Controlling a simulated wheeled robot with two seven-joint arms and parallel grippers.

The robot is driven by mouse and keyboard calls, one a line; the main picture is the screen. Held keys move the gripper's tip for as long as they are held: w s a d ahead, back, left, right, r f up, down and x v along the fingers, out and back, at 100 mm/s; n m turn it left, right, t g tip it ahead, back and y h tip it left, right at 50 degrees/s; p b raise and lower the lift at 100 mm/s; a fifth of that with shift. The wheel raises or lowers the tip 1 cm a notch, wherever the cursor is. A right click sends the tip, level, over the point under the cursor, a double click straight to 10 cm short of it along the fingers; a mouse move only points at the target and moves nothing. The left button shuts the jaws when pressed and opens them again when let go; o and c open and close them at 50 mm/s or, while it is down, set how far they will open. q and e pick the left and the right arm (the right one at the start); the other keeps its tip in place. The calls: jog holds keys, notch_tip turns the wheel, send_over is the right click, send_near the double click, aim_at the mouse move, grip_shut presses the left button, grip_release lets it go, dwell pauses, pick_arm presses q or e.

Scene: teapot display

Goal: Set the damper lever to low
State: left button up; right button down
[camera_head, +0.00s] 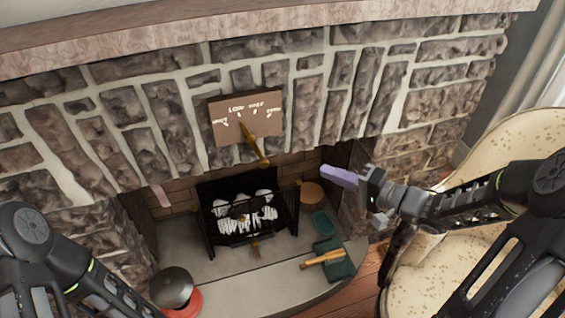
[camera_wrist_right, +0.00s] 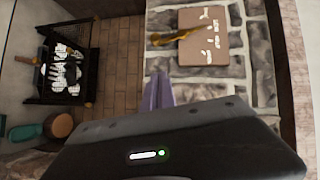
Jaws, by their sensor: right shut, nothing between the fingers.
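The damper plate (camera_head: 226,119) is a brown panel with white markings on the stone front above the firebox. Its brass damper lever (camera_head: 254,143) hangs from the plate, slanting down and to the right. In the right wrist view the lever (camera_wrist_right: 172,38) lies across the plate (camera_wrist_right: 222,50). My right gripper (camera_head: 340,177) is shut and empty, its purple fingers pointing left toward the fireplace, below and to the right of the lever and apart from it. The fingers (camera_wrist_right: 158,92) also show in the right wrist view. My left arm shows at the lower left; its gripper is out of view.
A black grate (camera_head: 211,216) with white logs stands in the firebox. A dark pot (camera_head: 171,287), a green dish (camera_head: 321,222) and a wooden-handled tool (camera_head: 322,258) are on the hearth. A patterned armchair (camera_head: 520,135) is at right. Space before the plate is clear.

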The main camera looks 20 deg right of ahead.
jog(key=b, duration=0.2)
send_near(254, 145)
jog(key=w+d+f, duration=0.2)
jog(key=d+f, duration=0.2)
jog(key=a, duration=0.3)
jog(key=w+a+f, duration=0.1)
jog(key=shift+w+a+b, duration=0.1)
jog(key=shift+a+b, duration=0.05)
jog(key=shift+b, duration=0.2)
jog(key=shift+a+f+m+t+y+p, duration=0.1)
jog(key=shift+a+m+t+y+p, duration=0.1)
jog(key=shift+a, duration=0.15)
jog(key=shift+a+f+m+t+y+p, duration=0.1)
jog(key=shift+a+f+m, duration=0.1)
jog(key=shift+a, duration=0.15)
